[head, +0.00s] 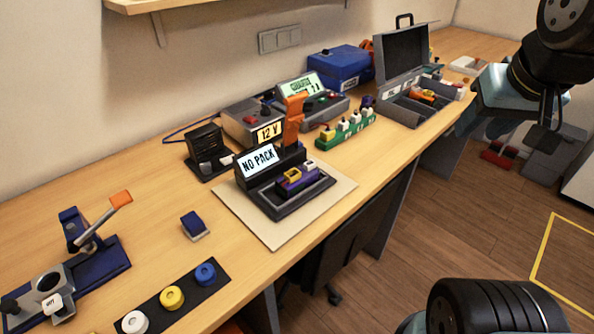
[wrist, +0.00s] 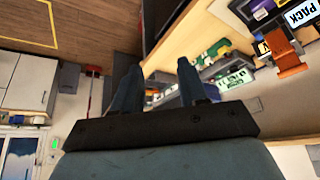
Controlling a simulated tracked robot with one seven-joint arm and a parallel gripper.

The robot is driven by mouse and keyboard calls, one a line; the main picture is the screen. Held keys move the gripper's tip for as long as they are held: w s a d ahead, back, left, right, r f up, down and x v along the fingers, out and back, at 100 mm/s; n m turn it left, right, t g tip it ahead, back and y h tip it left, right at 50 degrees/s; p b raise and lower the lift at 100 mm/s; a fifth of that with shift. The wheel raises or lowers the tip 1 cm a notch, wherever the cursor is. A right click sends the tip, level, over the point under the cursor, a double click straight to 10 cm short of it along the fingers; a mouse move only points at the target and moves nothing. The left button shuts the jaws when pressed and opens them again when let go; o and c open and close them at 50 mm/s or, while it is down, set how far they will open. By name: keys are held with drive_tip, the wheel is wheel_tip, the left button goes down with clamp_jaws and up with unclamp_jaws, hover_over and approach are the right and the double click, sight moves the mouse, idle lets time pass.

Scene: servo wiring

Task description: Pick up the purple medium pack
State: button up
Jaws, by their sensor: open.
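The purple pack (head: 299,181) has a yellow and a white connector on top. It rests on the black tester stand (head: 272,205), whose screen reads "NO PACK", and an orange lever (head: 294,115) stands up behind it. In the wrist view the purple pack (wrist: 262,9) shows at the top right edge, partly cut off. My gripper (wrist: 158,78) is open, with nothing between its two fingers. In the head view my gripper (head: 468,118) is at the upper right, well apart from the pack, beyond the front edge of the table.
The wooden table (head: 150,190) also bears a green rack (head: 345,130), an open grey case (head: 400,108), a 12 V supply (head: 243,122), a small blue block (head: 195,224) and a lever press (head: 85,255). Floor lies open in front of the table.

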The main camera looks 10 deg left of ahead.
drive_tip(key=shift+o, duration=1.4)
drive_tip(key=shift+a, duration=0.15)
drive_tip(key=shift+o, duration=0.8)
drive_tip(key=shift+w+a+f+n, duration=0.2)
drive_tip(key=shift+w+n, duration=0.05)
drive_tip(key=shift+n, duration=0.15)
drive_tip(key=shift+o, duration=1.2)
drive_tip(key=w+a+f+n+g+h, duration=0.1)
drive_tip(key=w+a+f+n+g, duration=0.2)
drive_tip(key=w+a+f+n, duration=0.1)
drive_tip(key=w+a+n, duration=0.1)
drive_tip(key=a+n, duration=0.1)
drive_tip(key=n, duration=0.1)
drive_tip(key=shift+f+g+h, duration=0.2)
drive_tip(key=shift+g+h, duration=0.2)
drive_tip(key=n+t+h, duration=0.7)
drive_tip(key=n+t, duration=0.1)
drive_tip(key=n, duration=1.2)
approach(297, 172)
drive_tip(key=x, duration=0.5)
drive_tip(key=shift+f, duration=0.2)
drive_tip(key=shift+x, duration=2.7)
